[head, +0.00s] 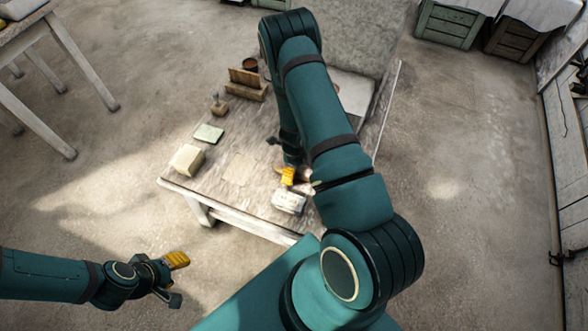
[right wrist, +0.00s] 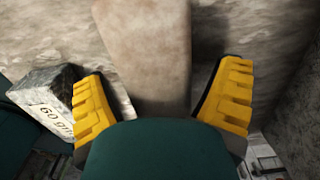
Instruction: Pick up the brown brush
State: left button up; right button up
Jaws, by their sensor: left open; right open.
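A long, plain tan-brown piece (right wrist: 148,45), perhaps the brown brush, lies between the spread yellow fingers of my right gripper (right wrist: 163,78) in the right wrist view. Its near end is hidden by my own green part, and I see no bristles. In the head view my right gripper (head: 287,176) is low over the table's front part, partly hidden by my arm. A small pinkish-brown patch (head: 305,174) shows beside it. My left gripper (head: 173,281) is open and empty, off the table at the lower left.
The low worn table (head: 240,168) holds a pale block (head: 188,159), a green pad (head: 209,133), a small handled wooden item (head: 219,107) and a wooden holder (head: 245,82). A grey lettered block (head: 289,202) is close to my right gripper.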

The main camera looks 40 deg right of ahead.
jog(key=c, duration=1.3)
jog(key=shift+c, duration=0.2)
notch_tip(320, 180, up, 10)
jog(key=p, duration=0.3)
jog(key=shift+r, duration=0.1)
jog(key=o, duration=0.5)
jog(key=shift+c, duration=1.3)
